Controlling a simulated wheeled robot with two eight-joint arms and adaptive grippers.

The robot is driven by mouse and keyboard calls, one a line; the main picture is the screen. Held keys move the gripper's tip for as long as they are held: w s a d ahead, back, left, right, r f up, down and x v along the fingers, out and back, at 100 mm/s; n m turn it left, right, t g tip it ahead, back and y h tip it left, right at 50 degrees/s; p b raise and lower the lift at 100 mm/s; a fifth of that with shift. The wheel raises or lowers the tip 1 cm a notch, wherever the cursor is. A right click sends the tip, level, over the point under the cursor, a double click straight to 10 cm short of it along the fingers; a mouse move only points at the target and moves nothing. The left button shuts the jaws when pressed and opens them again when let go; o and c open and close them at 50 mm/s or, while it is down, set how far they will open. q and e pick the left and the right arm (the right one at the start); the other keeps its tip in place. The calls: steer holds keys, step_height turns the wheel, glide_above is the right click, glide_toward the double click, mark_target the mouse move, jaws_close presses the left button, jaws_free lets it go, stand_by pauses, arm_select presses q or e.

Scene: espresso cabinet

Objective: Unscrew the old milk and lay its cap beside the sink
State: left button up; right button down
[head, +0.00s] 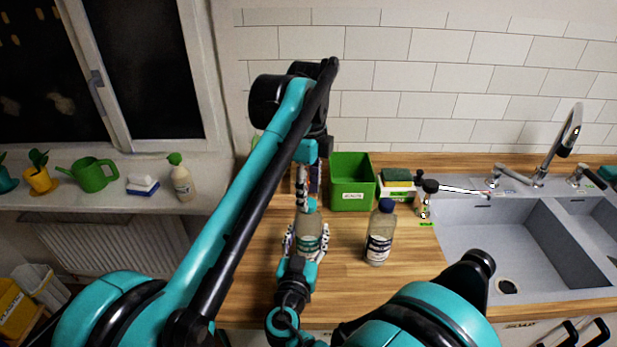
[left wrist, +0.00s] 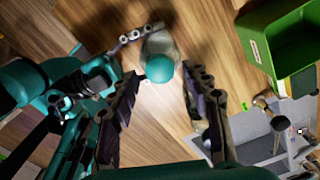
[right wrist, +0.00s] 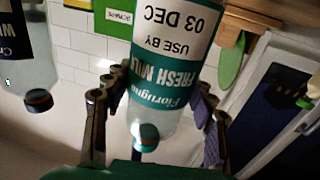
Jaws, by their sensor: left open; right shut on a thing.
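A milk bottle (head: 310,228) with a teal cap (head: 308,206) stands upright near the middle of the wooden counter. My right gripper (head: 303,245) is shut around its body. In the right wrist view its label (right wrist: 170,50) reads "FRESH MILK" and "USE BY 03 DEC", upside down. The cap is on the bottle. My left gripper (head: 305,190) points down from above and is open. In the left wrist view its fingers lie on either side of the teal cap (left wrist: 160,68); I cannot tell whether they touch it. The sink (head: 480,225) is at the right.
A second bottle (head: 380,240) with a dark blue cap stands just right of the held one. A green bin (head: 352,183), a sponge box (head: 397,180) and a dark-topped dispenser (head: 428,200) stand behind. Bare counter (head: 415,255) lies between the second bottle and the sink.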

arm_select(q)
steer(key=shift+f, duration=1.5)
jaws_close()
steer(key=n, duration=0.6)
steer(key=shift+n, duration=0.3)
steer(key=n, duration=0.6)
steer(key=shift+r, duration=0.1)
steer(key=shift+o, duration=0.5)
jaws_free()
